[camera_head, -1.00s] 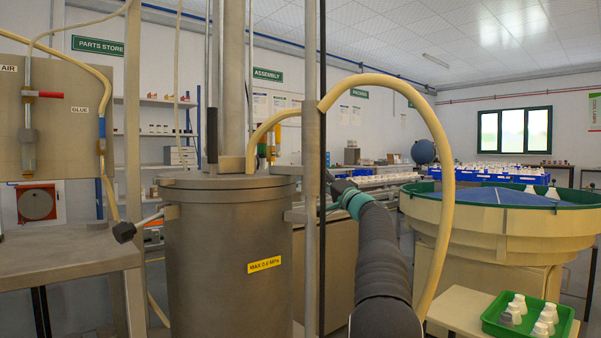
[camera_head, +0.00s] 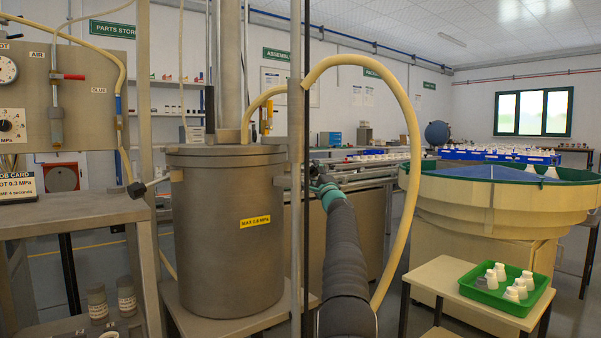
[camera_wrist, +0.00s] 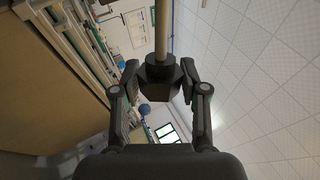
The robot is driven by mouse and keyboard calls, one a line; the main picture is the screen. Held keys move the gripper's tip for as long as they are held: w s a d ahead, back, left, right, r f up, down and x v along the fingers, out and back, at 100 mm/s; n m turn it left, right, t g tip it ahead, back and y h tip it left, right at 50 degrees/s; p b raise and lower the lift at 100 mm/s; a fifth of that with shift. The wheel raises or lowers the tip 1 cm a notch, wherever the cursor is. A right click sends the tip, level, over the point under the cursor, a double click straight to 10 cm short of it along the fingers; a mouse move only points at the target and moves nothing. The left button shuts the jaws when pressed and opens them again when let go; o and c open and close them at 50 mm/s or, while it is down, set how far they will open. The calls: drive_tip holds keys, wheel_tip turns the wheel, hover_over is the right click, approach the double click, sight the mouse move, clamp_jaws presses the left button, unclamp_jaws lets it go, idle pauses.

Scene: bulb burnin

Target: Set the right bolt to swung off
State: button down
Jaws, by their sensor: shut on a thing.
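The grey pressure tank (camera_head: 228,240) with its round lid (camera_head: 215,156) stands left of centre in the head view. The left bolt (camera_head: 138,189) sticks out from the tank's left side, with a black knob at its end. In the wrist view, my gripper (camera_wrist: 159,80) is shut on the black knob (camera_wrist: 160,88) of the right bolt, and its pale rod (camera_wrist: 161,32) runs away from the jaws. In the head view my gripper (camera_head: 318,183) is at the tank's right side, below lid height. The upright post partly hides it and the right bolt there.
An upright post (camera_head: 295,225) and a looping cream hose (camera_head: 408,150) stand close to my arm. The large feeder bowl (camera_head: 500,205) and a small table with a green tray (camera_head: 487,293) are at right. A workbench (camera_head: 70,215) is at left.

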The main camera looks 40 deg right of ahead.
drive_tip(key=shift+d+f, duration=0.1)
drive_tip(key=shift+f, duration=0.4)
drive_tip(key=c, duration=0.7)
unclamp_jaws()
drive_tip(key=shift+o, duration=0.4)
drive_tip(key=shift+r, duration=0.1)
drive_tip(key=shift+w, duration=0.1)
drive_tip(key=shift+a, duration=0.2)
drive_tip(key=shift+v, duration=1.1)
drive_tip(key=v, duration=0.9)
drive_tip(key=shift+s+f, duration=0.2)
drive_tip(key=shift+s, duration=0.15)
drive_tip(key=shift+a, duration=0.1)
